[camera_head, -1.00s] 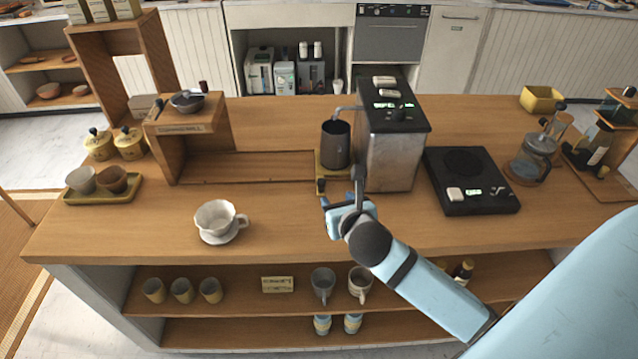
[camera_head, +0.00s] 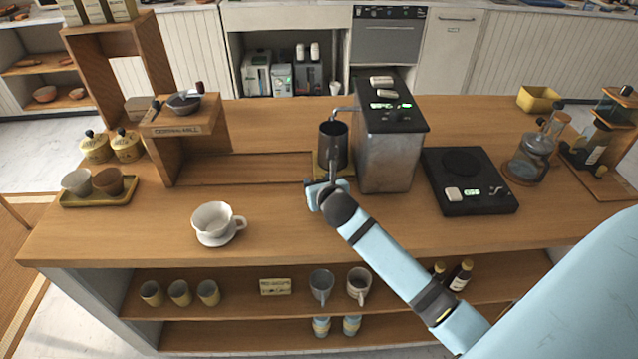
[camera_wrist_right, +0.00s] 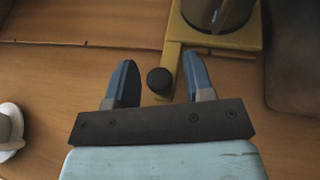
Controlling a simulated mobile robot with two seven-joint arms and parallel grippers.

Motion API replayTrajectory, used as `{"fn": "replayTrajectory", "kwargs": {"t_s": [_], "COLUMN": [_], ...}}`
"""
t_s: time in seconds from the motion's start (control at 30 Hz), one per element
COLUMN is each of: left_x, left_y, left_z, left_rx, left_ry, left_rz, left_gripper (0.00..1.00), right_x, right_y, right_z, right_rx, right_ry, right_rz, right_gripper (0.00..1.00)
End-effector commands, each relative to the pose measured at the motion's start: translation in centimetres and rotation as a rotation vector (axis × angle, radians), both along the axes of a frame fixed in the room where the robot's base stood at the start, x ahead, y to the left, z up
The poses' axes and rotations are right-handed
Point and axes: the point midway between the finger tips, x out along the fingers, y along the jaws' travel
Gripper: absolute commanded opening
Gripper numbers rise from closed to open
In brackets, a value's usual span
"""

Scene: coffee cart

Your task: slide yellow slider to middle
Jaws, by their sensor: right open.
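The yellow slider (camera_wrist_right: 235,38) is a flat yellow plate with a narrow arm and a round black knob (camera_wrist_right: 160,81). It sits at the right end of the wooden track, and a dark metal pitcher (camera_head: 333,143) stands on it. In the head view only a strip of the slider (camera_head: 320,160) shows. My right gripper (camera_wrist_right: 159,60) is open, with one finger on each side of the knob. No contact with the knob is visible. In the head view this gripper (camera_head: 317,190) is just in front of the pitcher and slider. My left gripper is not in view.
The wooden track (camera_head: 240,167) runs left of the slider to the grinder stand (camera_head: 185,130), and looks clear. A steel machine (camera_head: 390,150) stands close right of the pitcher. A white dripper cup (camera_head: 214,219) is at the front left.

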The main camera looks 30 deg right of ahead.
Motion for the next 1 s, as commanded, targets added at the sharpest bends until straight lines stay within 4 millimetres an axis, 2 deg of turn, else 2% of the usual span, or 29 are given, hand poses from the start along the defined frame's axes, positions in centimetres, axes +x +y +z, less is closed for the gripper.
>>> {"fn": "replayTrajectory", "kwargs": {"t_s": [0.13, 0.33, 0.53, 0.63, 0.77, 0.9, 1.0], "left_x": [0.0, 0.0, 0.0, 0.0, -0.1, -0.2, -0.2], "left_y": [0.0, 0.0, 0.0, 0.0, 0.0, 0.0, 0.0], "left_z": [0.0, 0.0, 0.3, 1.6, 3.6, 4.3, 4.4], "left_rx": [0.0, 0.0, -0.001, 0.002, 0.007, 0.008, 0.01], "left_ry": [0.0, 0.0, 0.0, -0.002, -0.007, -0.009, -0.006], "left_rz": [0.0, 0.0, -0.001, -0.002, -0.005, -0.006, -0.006], "left_gripper": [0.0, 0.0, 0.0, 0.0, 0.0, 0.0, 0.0], "right_x": [0.0, 0.0, 0.2, 1.0, 2.9, 5.0, 6.2], "right_y": [0.0, 0.0, 0.3, 1.5, 4.6, 8.1, 9.9], "right_z": [0.0, 0.0, 0.2, 0.7, 0.9, 0.4, 0.3], "right_rx": [0.0, 0.0, 0.002, 0.002, 0.002, 0.002, 0.002], "right_ry": [0.0, 0.0, 0.001, 0.002, 0.003, 0.0, -0.001], "right_rz": [0.0, 0.0, 0.001, 0.001, 0.003, 0.001, 0.0], "right_gripper": [0.46, 0.0, 0.0, 0.0, 0.0, 0.0, 0.0]}}
